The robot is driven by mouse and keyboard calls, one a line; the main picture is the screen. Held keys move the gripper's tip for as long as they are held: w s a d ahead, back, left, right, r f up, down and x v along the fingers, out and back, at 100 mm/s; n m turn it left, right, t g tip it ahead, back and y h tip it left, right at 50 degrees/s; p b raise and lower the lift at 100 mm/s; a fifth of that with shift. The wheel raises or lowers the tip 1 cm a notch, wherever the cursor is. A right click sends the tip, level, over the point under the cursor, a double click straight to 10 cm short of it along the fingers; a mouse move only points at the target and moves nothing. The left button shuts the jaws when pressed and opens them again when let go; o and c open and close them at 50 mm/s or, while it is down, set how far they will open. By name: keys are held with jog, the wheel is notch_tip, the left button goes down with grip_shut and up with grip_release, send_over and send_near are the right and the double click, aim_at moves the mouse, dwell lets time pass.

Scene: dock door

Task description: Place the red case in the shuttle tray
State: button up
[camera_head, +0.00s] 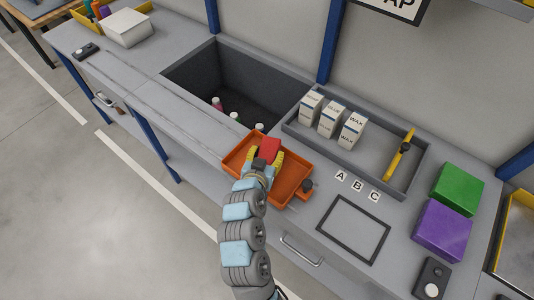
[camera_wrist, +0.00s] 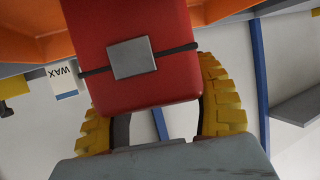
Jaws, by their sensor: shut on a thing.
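The red case (camera_head: 269,146) is between the yellow fingers of my gripper (camera_head: 264,157), over the orange shuttle tray (camera_head: 292,182). In the wrist view the red case (camera_wrist: 134,50) fills the upper middle, with a grey square plate and a dark strap on its face. My gripper (camera_wrist: 163,125) is shut on it, one yellow finger at each side. Part of the orange tray (camera_wrist: 35,22) shows behind the case. I cannot tell whether the case touches the tray floor. My gripper and arm hide part of the tray.
A dark bin (camera_head: 190,72) holding several bottles is sunk in the bench at left. A grey tray (camera_head: 375,168) holds white boxes (camera_head: 328,119) and a yellow-handled tool (camera_head: 402,150). Green (camera_head: 458,188) and purple (camera_head: 442,229) blocks stand at right. A black outlined square (camera_head: 352,230) is empty.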

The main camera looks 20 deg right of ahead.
jog(key=shift+f, duration=0.15)
jog(key=o, duration=1.2)
jog(key=shift+o, duration=0.2)
jog(key=shift+r, duration=0.25)
jog(key=p+v, duration=0.2)
jog(key=v, duration=0.7)
jog(key=shift+s+a+r, duration=0.2)
jog(key=shift+r, duration=0.05)
jog(key=shift+p+v, duration=1.15)
jog(key=shift+p, duration=0.05)
jog(key=shift+f, duration=0.15)
